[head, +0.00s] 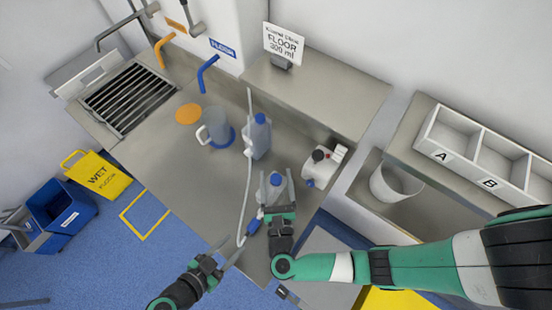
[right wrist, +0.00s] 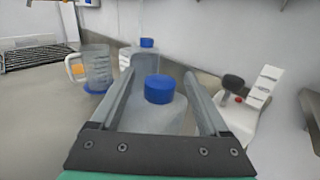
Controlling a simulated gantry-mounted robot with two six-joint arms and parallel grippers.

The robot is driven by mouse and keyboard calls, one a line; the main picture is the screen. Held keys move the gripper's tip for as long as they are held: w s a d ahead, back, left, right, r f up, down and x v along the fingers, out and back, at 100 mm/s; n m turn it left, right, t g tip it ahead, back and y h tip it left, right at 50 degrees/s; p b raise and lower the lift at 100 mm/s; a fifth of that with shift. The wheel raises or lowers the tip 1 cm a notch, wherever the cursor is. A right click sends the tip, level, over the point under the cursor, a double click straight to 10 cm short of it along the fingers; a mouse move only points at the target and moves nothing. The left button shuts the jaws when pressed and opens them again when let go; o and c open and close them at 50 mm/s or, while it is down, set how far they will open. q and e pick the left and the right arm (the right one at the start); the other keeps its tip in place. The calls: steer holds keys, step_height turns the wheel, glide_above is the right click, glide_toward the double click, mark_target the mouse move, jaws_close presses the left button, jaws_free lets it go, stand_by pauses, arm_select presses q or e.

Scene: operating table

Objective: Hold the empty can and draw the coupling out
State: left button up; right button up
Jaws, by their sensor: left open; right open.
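A translucent can with a blue cap (head: 276,180) stands upright on the steel counter. It also shows in the right wrist view (right wrist: 159,90). My right gripper (head: 277,186) is open, with one finger on each side of this can; I cannot tell whether they touch it. A pale hose (head: 247,185) runs along the counter to a blue coupling (head: 252,227), left of the right gripper. My left gripper (head: 227,252) is open and empty, just below and left of the coupling, apart from it. A second translucent can (head: 257,138) stands further back, beside the hose.
A clear jug (head: 215,130) stands on a blue disc, near an orange disc (head: 188,114). A white device with a red button (head: 322,164) stands right of the gripped-around can. A white bin (head: 392,183) is further right.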

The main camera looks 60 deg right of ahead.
jaws_close()
steer(key=c, duration=0.7)
jaws_free()
jaws_close()
arm_select(q)
steer(key=shift+c, duration=0.2)
